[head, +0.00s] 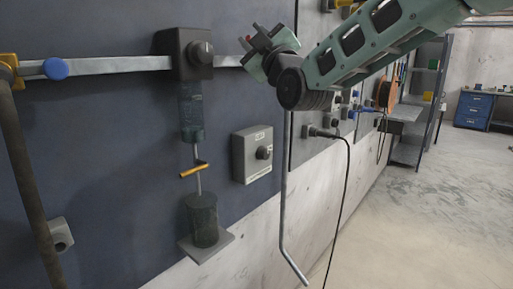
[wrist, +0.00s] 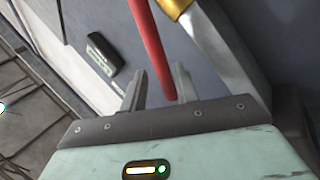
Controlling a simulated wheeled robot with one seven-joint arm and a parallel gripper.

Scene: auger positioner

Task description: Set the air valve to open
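A red lever (wrist: 152,45), probably the air valve's handle, runs down from the top of the wrist view. Its lower end lies between my gripper's (wrist: 158,80) two fingers, nearer the right one. A brass-coloured part (wrist: 174,5) shows beside it at the top; the valve body is mostly out of frame. My gripper is open, with a gap on the lever's left; I cannot tell whether the right finger touches it. In the head view my gripper (head: 257,44) is up at the wall panel, with a bit of red (head: 245,43) beside it, and hides most of the valve.
A metal rail (head: 115,66) crosses the panel and carries a dark housing (head: 186,53). Below it are a yellow crossbar (head: 194,168) and a dark cup (head: 202,220) on a shelf. A grey knob box (head: 252,153) and a bent pipe (head: 283,200) are lower right. The floor at right is clear.

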